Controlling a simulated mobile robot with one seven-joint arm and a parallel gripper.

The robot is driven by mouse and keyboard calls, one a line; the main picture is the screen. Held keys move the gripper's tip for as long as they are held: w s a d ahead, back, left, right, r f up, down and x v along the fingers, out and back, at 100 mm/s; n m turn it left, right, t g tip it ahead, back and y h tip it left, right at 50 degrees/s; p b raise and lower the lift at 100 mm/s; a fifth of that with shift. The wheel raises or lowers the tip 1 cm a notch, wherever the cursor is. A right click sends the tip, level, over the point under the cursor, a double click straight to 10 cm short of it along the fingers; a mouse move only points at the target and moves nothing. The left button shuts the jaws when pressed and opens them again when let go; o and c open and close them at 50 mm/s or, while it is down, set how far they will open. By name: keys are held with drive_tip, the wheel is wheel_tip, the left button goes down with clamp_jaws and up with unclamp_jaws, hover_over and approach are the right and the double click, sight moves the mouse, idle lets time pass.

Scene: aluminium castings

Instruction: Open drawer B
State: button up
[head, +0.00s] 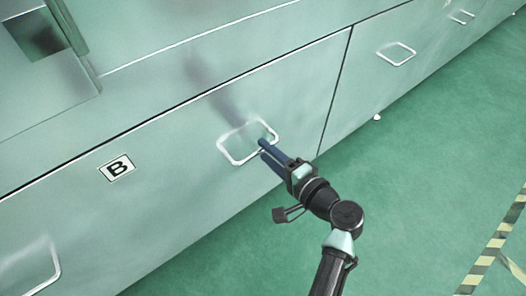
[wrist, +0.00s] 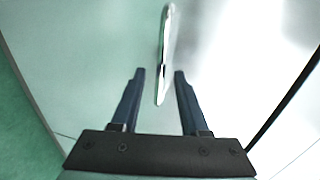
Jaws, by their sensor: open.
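Drawer B is a pale green front (head: 190,150) with a black-on-white B label (head: 117,168) left of its handle. It looks shut, its front level with its neighbours. Its handle is a white rectangular loop (head: 236,158). My gripper (head: 262,147) is at the right part of this handle. In the wrist view the handle (wrist: 165,60) shows nearly edge-on, its near end between the two dark fingers of my gripper (wrist: 159,76). The fingers are open, with a gap on either side of the handle. I cannot tell whether either finger touches it.
Other drawer fronts with similar handles lie to the right (head: 397,53) and lower left (head: 38,270). A ledge with a raised part (head: 45,100) is at the upper left. The green floor (head: 430,170) before the drawers is clear, with striped tape (head: 497,240) at right.

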drive_tip(key=shift+x, duration=1.15)
clamp_jaws()
idle(0.6)
